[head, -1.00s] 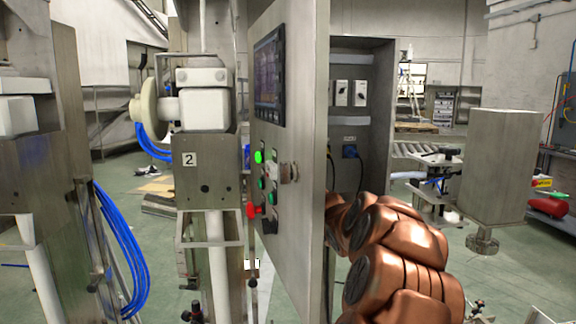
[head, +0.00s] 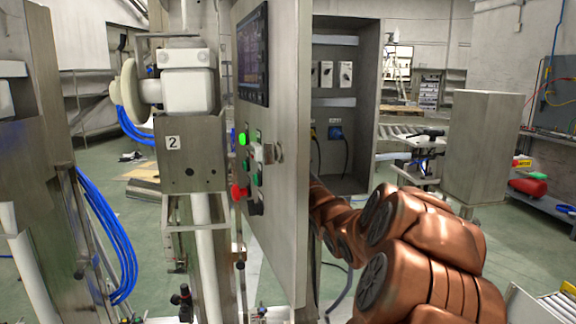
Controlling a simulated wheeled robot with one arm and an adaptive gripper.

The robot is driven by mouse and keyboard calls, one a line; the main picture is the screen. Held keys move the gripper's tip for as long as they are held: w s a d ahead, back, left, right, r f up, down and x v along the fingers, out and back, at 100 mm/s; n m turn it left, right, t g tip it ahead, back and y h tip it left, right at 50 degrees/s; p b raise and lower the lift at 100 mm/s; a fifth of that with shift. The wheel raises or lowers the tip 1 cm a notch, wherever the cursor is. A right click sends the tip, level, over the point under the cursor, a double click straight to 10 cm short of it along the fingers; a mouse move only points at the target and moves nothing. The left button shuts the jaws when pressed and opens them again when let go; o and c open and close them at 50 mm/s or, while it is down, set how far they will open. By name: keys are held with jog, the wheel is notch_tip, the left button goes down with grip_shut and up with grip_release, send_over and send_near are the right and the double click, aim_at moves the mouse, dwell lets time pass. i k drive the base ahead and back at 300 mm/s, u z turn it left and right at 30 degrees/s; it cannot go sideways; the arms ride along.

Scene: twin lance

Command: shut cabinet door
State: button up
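The cabinet door (head: 283,205) is a grey metal panel standing open, seen at a steep angle in the head view. Its outer face carries a dark screen (head: 252,55), green buttons and a red knob (head: 240,192). The open cabinet (head: 345,170) is behind it to the right, with switches and cables inside. My copper-coloured arm reaches from the lower right to behind the door's inner side. My gripper is hidden behind the door, so I cannot see its fingers or whether it touches the door.
A steel machine column marked 2 (head: 190,150) stands just left of the door, with blue hoses nearby. A grey metal box (head: 480,145) stands to the right.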

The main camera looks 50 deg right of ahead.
aim_at(280, 229)
jog(key=k, duration=1)
